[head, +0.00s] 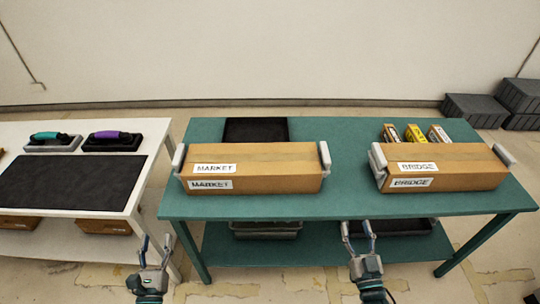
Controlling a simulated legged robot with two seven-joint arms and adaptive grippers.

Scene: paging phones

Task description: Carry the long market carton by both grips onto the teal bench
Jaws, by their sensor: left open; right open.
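The long market carton (265,165) is brown cardboard with white MARKET labels. It rests level on the teal bench (350,205), left of the bench's middle, with a pale grey grip at its left end (178,159) and another at its right end (325,159). My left gripper (156,240) is open and empty, below and left of the carton, in front of the gap between the tables. My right gripper (358,230) is open and empty in front of the bench's front edge, below and right of the carton. Neither gripper touches the carton.
A similar BRIDGE carton (450,165) with grey end grips stands to the right on the bench. Small labelled boxes (413,133) sit behind it. A dark mat (256,129) shows behind the market carton. A white table (148,172) at left holds a black mat (70,184) and two handled tools.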

